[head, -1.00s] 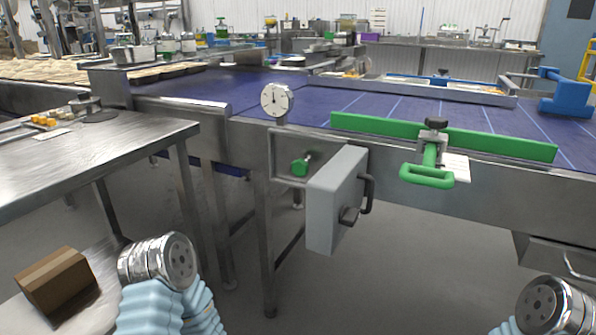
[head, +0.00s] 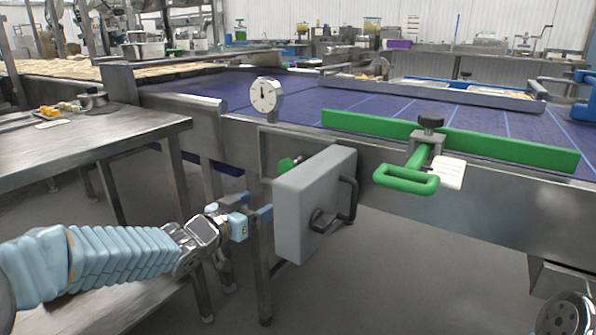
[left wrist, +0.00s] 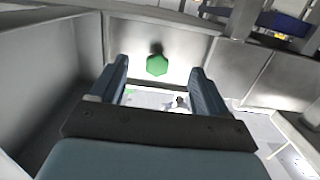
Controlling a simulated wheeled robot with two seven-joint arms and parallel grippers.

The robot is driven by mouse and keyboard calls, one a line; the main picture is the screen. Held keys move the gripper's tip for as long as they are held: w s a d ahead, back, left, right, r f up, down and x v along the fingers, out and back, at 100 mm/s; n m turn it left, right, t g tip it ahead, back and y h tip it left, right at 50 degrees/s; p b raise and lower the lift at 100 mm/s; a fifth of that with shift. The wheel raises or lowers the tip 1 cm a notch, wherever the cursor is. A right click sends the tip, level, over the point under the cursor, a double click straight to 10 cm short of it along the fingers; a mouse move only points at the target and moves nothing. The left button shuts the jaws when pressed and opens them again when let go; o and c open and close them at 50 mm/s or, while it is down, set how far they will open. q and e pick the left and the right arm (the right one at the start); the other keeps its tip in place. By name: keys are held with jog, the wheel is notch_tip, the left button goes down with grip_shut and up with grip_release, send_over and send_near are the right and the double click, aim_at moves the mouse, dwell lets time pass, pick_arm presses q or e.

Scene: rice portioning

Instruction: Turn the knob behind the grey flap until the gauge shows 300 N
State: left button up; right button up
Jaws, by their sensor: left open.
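The grey flap (head: 303,213) stands swung open in front of the conveyor side, with a dark handle and latch on its face. The green knob (head: 287,164) shows partly behind the flap's upper left edge. In the left wrist view the green knob (left wrist: 157,65) sits ahead, between and beyond my open fingers, not touched. The round white gauge (head: 265,95) stands above the housing; its dark needle points about straight up, its numbers too small to read. My left gripper (head: 262,214) is open and empty, left of the flap and below the knob. Only part of my right arm shows at bottom right.
A steel table (head: 90,140) stands at the left. A green guide rail (head: 450,145) with a green clamp handle (head: 405,181) lies right of the flap. The conveyor's purple belt (head: 330,97) runs behind. A table leg stands beside my left gripper.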

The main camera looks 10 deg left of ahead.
pick_arm(q)
jog(key=t, duration=0.1)
send_near(285, 168)
jog(key=shift+m, duration=0.3)
jog(key=x, duration=1)
jog(key=shift+w+d+p, duration=0.1)
jog(key=shift+w+p, duration=0.2)
jog(key=shift+w, duration=0.1)
pick_arm(e)
jog(key=shift+w+d+r, duration=0.2)
jog(key=shift+w+d, duration=0.05)
jog(key=shift+d, duration=0.1)
pick_arm(q)
jog(key=c, duration=1)
jog(key=shift+m+b, duration=0.35)
jog(key=shift+m, duration=0.05)
pick_arm(e)
jog(key=shift+f, duration=0.35)
